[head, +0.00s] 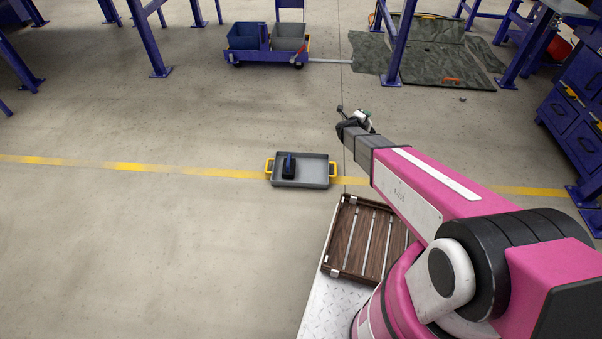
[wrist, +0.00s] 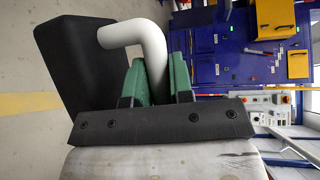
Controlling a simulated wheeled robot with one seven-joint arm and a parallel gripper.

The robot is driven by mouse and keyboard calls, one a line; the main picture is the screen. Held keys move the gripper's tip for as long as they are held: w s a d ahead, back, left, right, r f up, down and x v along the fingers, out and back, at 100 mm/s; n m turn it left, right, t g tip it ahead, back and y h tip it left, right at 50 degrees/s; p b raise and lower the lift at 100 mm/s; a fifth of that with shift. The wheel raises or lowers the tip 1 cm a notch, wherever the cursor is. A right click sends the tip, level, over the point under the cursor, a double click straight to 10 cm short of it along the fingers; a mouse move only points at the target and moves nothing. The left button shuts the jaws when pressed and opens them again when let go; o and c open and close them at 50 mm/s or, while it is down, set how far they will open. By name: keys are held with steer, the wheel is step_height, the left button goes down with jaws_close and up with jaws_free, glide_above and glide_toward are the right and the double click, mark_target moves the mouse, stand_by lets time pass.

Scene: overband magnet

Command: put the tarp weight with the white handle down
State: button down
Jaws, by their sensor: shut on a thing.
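The tarp weight with the white handle is a black block (wrist: 75,65) with a bent white bar (wrist: 135,34), seen large in the wrist view. My gripper (wrist: 158,80) has green fingers closed around the white handle. The block hangs beside the fingers, at the left of that picture. In the head view my gripper (head: 354,120) is at the end of the outstretched arm, near the middle, and the weight is small and mostly hidden there. I cannot tell its exact height above the floor.
A grey tray (head: 315,171) with yellow handles holds a dark weight with a blue handle (head: 289,163). A slatted wooden tray (head: 350,240) is near my base. A blue cart (head: 266,57) and green tarps (head: 440,62) lie farther back. Floor at left is clear.

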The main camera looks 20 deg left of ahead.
steer(key=s+a+f+m+g+h, duration=0.1)
steer(key=s+a+f+m+h, duration=0.15)
steer(key=f, duration=0.55)
steer(key=s+a+f+m+g+h, duration=0.1)
steer(key=s+a+f, duration=0.2)
steer(key=f, duration=0.4)
steer(key=s+a+f+m+g+h, duration=0.1)
steer(key=s+a+f+h, duration=0.15)
steer(key=f, duration=0.55)
steer(key=shift+y, duration=0.4)
steer(key=shift+w+a+f, duration=0.7)
steer(key=shift+a+f, duration=1.1)
steer(key=shift+a, duration=0.05)
steer(key=shift+w+a+f, duration=0.7)
steer(key=shift+a+f, duration=1.1)
steer(key=shift+a, duration=0.1)
steer(key=shift+w+a+f, duration=0.7)
steer(key=shift+a+f, duration=1.1)
steer(key=shift+a, duration=0.05)
steer(key=shift+f, duration=0.15)
steer(key=c, duration=1)
jaws_free()
